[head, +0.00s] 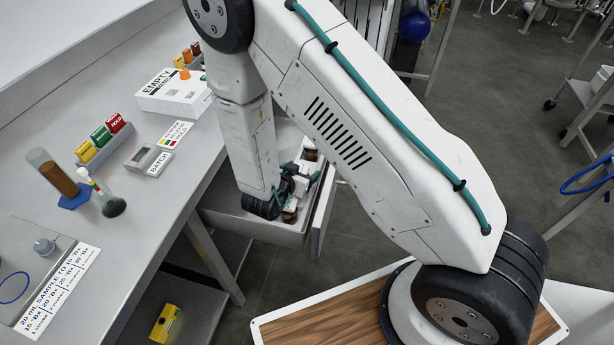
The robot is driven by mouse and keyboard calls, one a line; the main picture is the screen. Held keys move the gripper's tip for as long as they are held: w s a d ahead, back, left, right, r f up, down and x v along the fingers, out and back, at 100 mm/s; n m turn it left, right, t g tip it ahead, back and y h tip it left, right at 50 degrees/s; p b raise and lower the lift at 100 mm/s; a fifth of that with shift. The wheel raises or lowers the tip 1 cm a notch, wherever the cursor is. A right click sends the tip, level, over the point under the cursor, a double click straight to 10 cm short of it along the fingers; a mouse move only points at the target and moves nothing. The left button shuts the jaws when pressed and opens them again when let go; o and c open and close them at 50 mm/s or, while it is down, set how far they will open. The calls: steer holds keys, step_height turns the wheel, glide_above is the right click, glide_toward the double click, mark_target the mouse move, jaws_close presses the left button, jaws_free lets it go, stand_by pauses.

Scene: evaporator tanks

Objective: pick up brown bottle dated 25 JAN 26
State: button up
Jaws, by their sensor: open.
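In the head view, brown bottles with pale parts stand in an open drawer under the bench. One brown bottle (309,154) shows at the far end of the drawer, and another brown bottle (289,215) shows at its near end, partly covered by my wrist. My gripper (301,184) reaches down into the drawer between these two, with its jaws open. My arm and wrist hide much of the drawer's inside, and I cannot tell whether a bottle stands between the jaws. No date can be read on any bottle at this size.
The drawer (250,228) has raised walls close around my gripper.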

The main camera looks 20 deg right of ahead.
steer(key=shift+x, duration=0.95)
steer(key=shift+a, duration=0.1)
steer(key=shift+c, duration=0.3)
steer(key=c, duration=1.2)
steer(key=shift+r, duration=0.15)
